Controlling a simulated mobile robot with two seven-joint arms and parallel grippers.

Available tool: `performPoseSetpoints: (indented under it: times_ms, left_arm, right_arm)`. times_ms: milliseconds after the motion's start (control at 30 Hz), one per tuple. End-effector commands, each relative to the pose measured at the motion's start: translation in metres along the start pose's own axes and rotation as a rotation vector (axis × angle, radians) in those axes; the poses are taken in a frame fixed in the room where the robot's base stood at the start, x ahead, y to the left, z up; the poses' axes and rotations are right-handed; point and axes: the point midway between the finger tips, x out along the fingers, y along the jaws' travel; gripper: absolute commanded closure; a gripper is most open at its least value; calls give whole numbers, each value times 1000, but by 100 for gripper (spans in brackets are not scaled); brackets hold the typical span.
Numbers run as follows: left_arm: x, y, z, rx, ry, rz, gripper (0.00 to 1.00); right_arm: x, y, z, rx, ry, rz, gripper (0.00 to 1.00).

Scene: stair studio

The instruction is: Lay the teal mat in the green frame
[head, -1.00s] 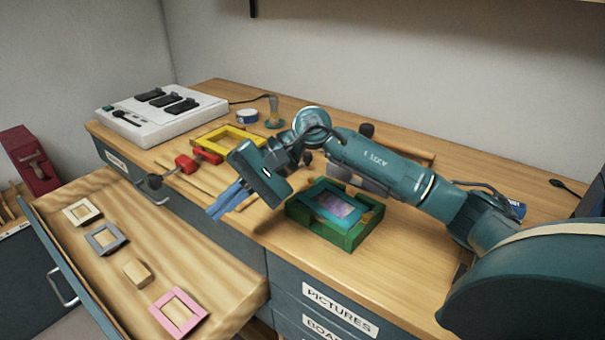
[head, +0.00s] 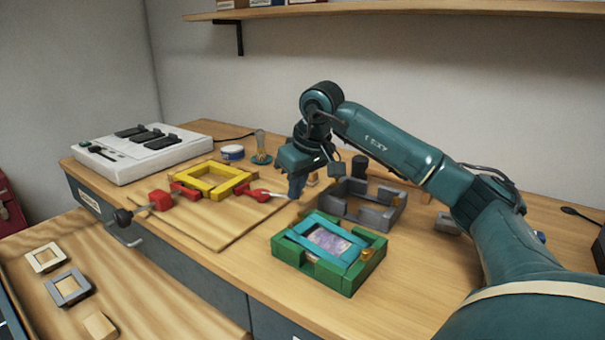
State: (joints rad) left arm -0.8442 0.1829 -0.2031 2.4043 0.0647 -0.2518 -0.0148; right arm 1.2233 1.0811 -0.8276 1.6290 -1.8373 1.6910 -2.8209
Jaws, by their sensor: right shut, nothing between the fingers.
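The green frame (head: 346,284) sits near the front edge of the bench. The teal mat (head: 352,247) lies over the left and middle of the frame's opening, with a purplish picture (head: 328,241) showing through its window. The mat looks shifted left, and its left side appears to overlap the frame's left wall; I cannot tell how flush it lies. My right gripper (head: 296,192) is shut and empty, behind and left of the frame, apart from the mat. My left gripper is not in view.
A grey frame (head: 362,212) stands behind the green one. A yellow frame (head: 212,190) lies on a board with red clamps (head: 160,199) to the left. An open drawer (head: 150,299) holds small mats. The bench right of the green frame is clear.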

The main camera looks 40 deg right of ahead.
Motion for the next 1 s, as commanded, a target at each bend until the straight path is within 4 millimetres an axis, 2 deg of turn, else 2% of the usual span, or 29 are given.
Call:
performPoseSetpoints:
  times_ms: [33, 100, 200, 333, 500, 833, 1000]
  left_arm:
    - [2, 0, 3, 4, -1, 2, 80]
    - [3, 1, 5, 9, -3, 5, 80]
    - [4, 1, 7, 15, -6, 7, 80]
    - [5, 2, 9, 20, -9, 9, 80]
    - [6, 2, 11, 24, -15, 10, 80]
    - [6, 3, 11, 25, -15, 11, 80]
    - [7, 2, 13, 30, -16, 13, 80]
  right_arm:
    - [14, 0, 1, 0, -5, -1, 100]
    - [27, 0, 1, 0, -3, 0, 100]
    - [16, 1, 18, -1, 1, 2, 100]
    - [11, 1, 31, 1, 0, 1, 100]
    - [8, 0, 38, 0, 0, 0, 100]
    - [7, 0, 39, 0, 1, -1, 100]
    - [3, 1, 54, 1, 0, 1, 100]
